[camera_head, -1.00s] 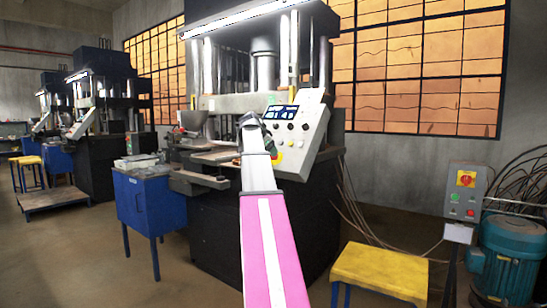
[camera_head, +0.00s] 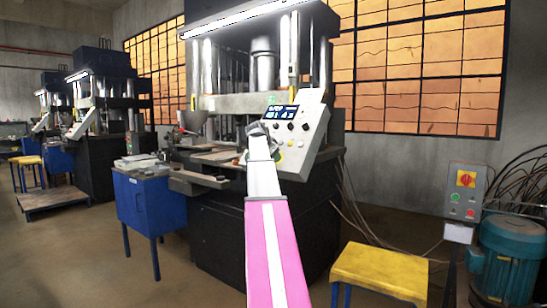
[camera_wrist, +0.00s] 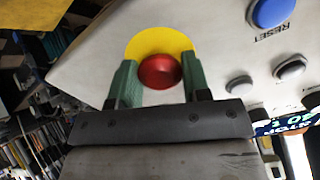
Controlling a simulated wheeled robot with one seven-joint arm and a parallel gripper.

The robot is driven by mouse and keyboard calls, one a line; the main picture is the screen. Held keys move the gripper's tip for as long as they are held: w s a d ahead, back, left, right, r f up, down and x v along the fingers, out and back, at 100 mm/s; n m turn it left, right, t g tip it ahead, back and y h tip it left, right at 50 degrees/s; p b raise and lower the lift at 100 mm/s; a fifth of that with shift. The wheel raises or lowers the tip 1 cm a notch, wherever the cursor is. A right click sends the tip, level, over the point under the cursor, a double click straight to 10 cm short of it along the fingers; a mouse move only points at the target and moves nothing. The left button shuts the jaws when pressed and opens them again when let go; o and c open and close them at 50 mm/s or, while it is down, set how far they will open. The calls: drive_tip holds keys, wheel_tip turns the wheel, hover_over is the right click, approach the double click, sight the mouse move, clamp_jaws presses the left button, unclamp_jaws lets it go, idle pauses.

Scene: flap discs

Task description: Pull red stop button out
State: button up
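The red stop button (camera_wrist: 160,71) sits on a round yellow plate (camera_wrist: 158,42) on the sloped grey-white control panel of the press. In the wrist view, my gripper (camera_wrist: 160,70) has one green finger on each side of the button, and the button fills the gap between them. The fingers look closed against its sides. In the head view, my gripper (camera_head: 262,142) is at the lower left of the control panel (camera_head: 302,135) and hides the button there.
A blue RESET button (camera_wrist: 272,12) and grey buttons (camera_wrist: 290,67) lie to the right on the panel. A work table (camera_head: 200,178) juts out left of the panel. A yellow stool (camera_head: 380,268) stands front right, beside a switch box (camera_head: 465,190) and a green-blue motor (camera_head: 510,258).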

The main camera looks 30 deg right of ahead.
drive_tip(key=shift+v, duration=0.8)
drive_tip(key=o, duration=1.2)
drive_tip(key=shift+o, duration=0.2)
drive_tip(key=v, duration=1.1)
drive_tip(key=shift+f, duration=0.1)
